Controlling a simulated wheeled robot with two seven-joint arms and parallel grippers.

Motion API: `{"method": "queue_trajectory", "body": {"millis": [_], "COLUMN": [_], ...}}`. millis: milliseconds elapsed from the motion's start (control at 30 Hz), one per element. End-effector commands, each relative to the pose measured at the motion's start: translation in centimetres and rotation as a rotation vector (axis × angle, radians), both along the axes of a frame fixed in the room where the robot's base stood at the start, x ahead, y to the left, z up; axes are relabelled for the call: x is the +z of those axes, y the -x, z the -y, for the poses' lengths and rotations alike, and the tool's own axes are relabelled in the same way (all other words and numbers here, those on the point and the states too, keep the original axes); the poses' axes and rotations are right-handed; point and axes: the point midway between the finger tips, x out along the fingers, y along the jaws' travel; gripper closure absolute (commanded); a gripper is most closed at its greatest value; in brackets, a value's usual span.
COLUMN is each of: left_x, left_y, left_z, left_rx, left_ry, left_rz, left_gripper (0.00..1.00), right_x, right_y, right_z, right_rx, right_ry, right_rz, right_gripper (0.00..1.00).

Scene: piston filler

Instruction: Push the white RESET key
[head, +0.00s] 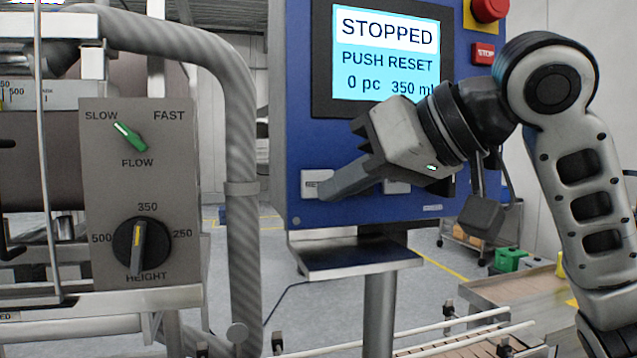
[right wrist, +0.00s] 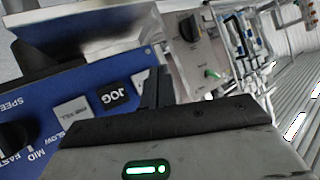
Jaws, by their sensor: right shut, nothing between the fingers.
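The white RESET key (head: 316,179) is at the lower left of the blue control panel (head: 300,120) in the head view; only the start of its label shows. My right gripper (head: 328,190) is shut and empty, its fingertips over the key's lower right part. I cannot tell whether they touch it. In the right wrist view the shut fingers (right wrist: 157,88) point at the panel edge, beside a pale key (right wrist: 140,80) whose label I cannot read. The screen (head: 388,60) reads STOPPED, PUSH RESET, 0 pc, 350 ml. My left gripper is out of view.
Another white key (head: 397,187) is partly hidden by the gripper. The wrist view shows a black JOG key (right wrist: 112,96) and a white fill key (right wrist: 72,112). A red mushroom button (head: 489,9) sits at the upper right. A grey box with FLOW and HEIGHT knobs (head: 140,245) stands left.

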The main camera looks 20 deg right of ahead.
Motion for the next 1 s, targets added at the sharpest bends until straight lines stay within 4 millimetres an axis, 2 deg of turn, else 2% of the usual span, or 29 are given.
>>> {"method": "queue_trajectory", "body": {"millis": [100, 300, 1000], "left_x": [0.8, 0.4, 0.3], "left_y": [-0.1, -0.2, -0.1], "left_z": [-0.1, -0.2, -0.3], "left_rx": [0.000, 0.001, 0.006], "left_ry": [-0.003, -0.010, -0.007], "left_rz": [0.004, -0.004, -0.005], "left_gripper": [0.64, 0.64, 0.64], "right_x": [0.3, 0.1, 0.1], "right_y": [-1.2, -2.2, -2.3], "right_z": [-0.1, -0.1, -0.1], "right_rx": [0.000, 0.000, 0.000], "right_ry": [0.000, 0.000, 0.001], "right_rz": [-0.004, -0.001, 0.001], "right_gripper": [1.00, 1.00, 1.00]}}
